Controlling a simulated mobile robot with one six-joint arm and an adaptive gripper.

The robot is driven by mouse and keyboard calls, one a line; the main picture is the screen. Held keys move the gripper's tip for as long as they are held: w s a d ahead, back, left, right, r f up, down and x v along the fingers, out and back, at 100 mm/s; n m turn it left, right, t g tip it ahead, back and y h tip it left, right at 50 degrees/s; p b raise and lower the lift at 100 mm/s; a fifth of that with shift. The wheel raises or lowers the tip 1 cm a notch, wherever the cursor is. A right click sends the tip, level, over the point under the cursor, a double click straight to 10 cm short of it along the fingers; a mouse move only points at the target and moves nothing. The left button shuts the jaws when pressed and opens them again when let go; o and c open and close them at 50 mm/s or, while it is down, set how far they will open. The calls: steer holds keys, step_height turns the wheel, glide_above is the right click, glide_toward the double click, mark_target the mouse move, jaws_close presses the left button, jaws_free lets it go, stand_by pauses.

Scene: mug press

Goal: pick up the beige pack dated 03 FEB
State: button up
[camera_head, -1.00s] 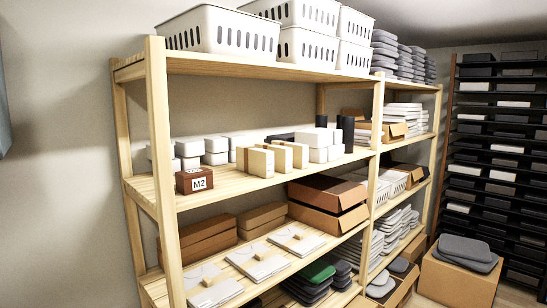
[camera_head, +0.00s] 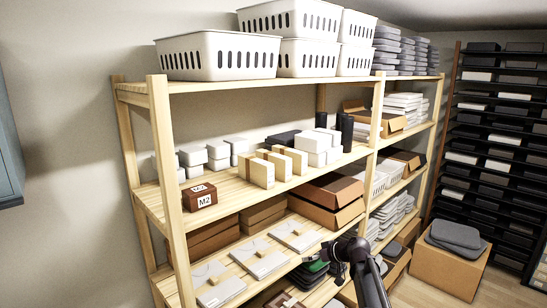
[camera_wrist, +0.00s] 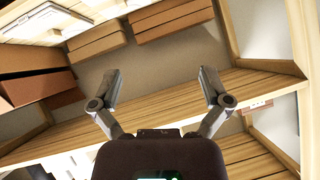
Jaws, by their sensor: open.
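Several beige packs stand in a row on the middle shelf in the head view: a front-left one (camera_head: 257,171), one behind it (camera_head: 279,164) and one further right (camera_head: 296,159). Their dates are too small to read, so I cannot tell which is dated 03 FEB. My gripper (camera_head: 336,268) is low at the right in the head view, below the middle shelf and apart from the packs. In the wrist view my gripper (camera_wrist: 160,85) has its two fingers spread wide with nothing between them. No beige pack is clearly visible there.
A brown M2 box (camera_head: 199,198) stands left of the packs, with white boxes (camera_head: 322,146) behind right. Dark cylinders (camera_head: 346,132) stand further right. White baskets (camera_head: 218,56) fill the top shelf. Bare shelf board (camera_head: 232,205) lies in front of the packs.

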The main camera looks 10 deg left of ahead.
mark_target(288, 166)
steer(key=w+a+r+n+t+y+p, duration=0.1)
steer(key=w+a+r+t+y+p, duration=0.1)
steer(key=w+r+p, duration=0.4)
steer(key=w+a+r+t+y+p, duration=0.2)
steer(key=w+r+p, duration=0.4)
steer(key=w+r, duration=0.7)
step_height(288, 166, up, 5)
steer(key=shift+w+f+n+t, duration=0.2)
steer(key=shift+n+t, duration=0.2)
steer(key=shift+t, duration=0.5)
steer(key=shift+x, duration=4.25)
steer(key=shift+a+r, duration=0.1)
steer(key=shift+r, duration=0.1)
steer(key=shift+w+x, duration=0.2)
steer(key=shift+x, duration=1.8)
steer(key=shift+w+a, duration=0.3)
